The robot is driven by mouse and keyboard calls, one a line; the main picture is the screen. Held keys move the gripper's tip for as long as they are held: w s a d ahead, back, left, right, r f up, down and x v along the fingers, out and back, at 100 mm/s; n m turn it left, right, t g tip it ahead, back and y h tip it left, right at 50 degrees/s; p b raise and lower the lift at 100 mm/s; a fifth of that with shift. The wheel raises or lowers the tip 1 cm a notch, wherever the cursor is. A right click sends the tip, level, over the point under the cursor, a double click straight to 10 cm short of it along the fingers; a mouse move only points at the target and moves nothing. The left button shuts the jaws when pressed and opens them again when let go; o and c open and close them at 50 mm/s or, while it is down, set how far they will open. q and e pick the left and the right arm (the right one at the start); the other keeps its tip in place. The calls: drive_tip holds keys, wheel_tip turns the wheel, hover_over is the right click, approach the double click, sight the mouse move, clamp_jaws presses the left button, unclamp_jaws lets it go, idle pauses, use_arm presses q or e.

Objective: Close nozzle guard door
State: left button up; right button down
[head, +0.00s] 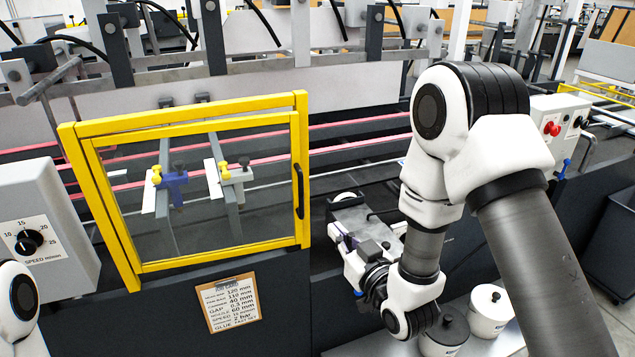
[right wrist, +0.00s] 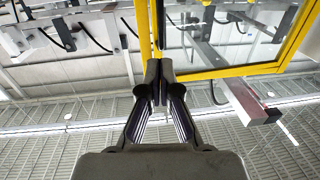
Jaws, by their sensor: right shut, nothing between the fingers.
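The nozzle guard door (head: 302,150) is a clear panel in a yellow frame, with a black upright handle (head: 298,190) on its right side. Two yellow outlines show at its left and top; I cannot tell exactly how far the door stands from its frame. My right gripper (head: 345,239) is to the right of and below the handle, apart from it, shut and empty. In the right wrist view its fingertips (right wrist: 158,74) overlap a corner of yellow framing (right wrist: 225,72); contact cannot be told. My left gripper is out of view; only part of my left arm shows.
A clipboard job card (head: 229,302) hangs below the door. A speed-dial box (head: 35,235) stands at the left. Two lidded pots (head: 490,312) sit at lower right under my right arm. A control box with a red button (head: 553,128) is farther right.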

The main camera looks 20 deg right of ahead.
sight(302, 195)
drive_tip(key=w+p, duration=0.2)
drive_tip(key=w, duration=0.2)
drive_tip(key=w+a+p, duration=0.1)
drive_tip(key=w+p, duration=0.1)
drive_tip(key=w, duration=0.2)
drive_tip(key=w+a+p, duration=0.1)
drive_tip(key=w+p, duration=0.1)
drive_tip(key=w, duration=0.3)
drive_tip(key=shift+w+f, duration=0.25)
drive_tip(key=shift+w, duration=0.05)
drive_tip(key=w+b, duration=0.1)
drive_tip(key=w+n+y+b, duration=0.1)
drive_tip(key=w, duration=0.1)
drive_tip(key=w+d+r+y+b, duration=0.1)
drive_tip(key=shift+w, duration=0.2)
